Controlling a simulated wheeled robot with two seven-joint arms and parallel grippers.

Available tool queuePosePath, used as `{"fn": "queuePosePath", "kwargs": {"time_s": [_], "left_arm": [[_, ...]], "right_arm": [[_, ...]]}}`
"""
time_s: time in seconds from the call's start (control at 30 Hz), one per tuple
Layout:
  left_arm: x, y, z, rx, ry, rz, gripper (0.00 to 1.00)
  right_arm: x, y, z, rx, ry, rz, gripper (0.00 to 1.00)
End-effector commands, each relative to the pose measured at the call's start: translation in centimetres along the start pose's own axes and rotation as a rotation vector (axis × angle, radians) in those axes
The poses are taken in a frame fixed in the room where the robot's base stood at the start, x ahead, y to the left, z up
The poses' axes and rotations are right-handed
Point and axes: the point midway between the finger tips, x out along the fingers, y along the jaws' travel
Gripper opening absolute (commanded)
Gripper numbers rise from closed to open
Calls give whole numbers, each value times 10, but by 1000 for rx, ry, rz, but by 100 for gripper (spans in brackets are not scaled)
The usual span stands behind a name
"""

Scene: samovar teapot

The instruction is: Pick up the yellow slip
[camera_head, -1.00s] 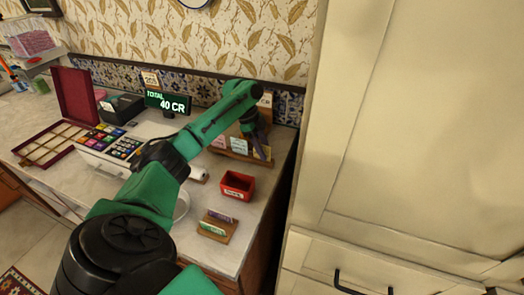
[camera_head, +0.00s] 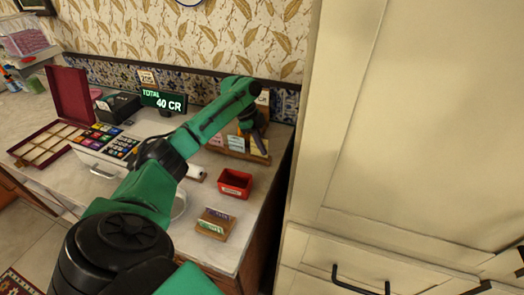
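A yellow slip (camera_head: 257,148) stands in a wooden rack (camera_head: 227,152) at the back right of the counter, partly hidden by my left gripper. A bluish slip (camera_head: 236,143) and a pinkish slip (camera_head: 216,139) stand in the same rack to its left. My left gripper (camera_head: 260,146) points down in front of the yellow slip. Its fingers are dark and small, so I cannot tell whether they are open, shut or touching the slip. My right gripper is not in view.
A red bin (camera_head: 235,184) and a small wooden holder (camera_head: 214,224) stand nearer on the counter. A green total display (camera_head: 163,101), a cash register (camera_head: 108,143) and an open maroon box (camera_head: 72,96) are at left. A tall cream cabinet (camera_head: 400,120) borders the right.

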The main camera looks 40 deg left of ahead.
Motion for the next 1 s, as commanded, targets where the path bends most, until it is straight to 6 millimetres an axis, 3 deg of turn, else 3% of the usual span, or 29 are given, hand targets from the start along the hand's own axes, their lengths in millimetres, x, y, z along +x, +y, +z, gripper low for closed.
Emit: {"fn": "queuePosePath", "kwargs": {"time_s": [0.17,0.3,0.5,1.0], "left_arm": [[-46,-2,-20,5,3,-10,0],[-98,-1,-42,5,4,-10,0],[-156,0,-64,2,0,-5,0],[-193,0,-80,1,1,-2,0]], "right_arm": [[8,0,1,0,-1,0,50],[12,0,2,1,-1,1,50],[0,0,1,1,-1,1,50],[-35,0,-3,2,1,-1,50]]}}
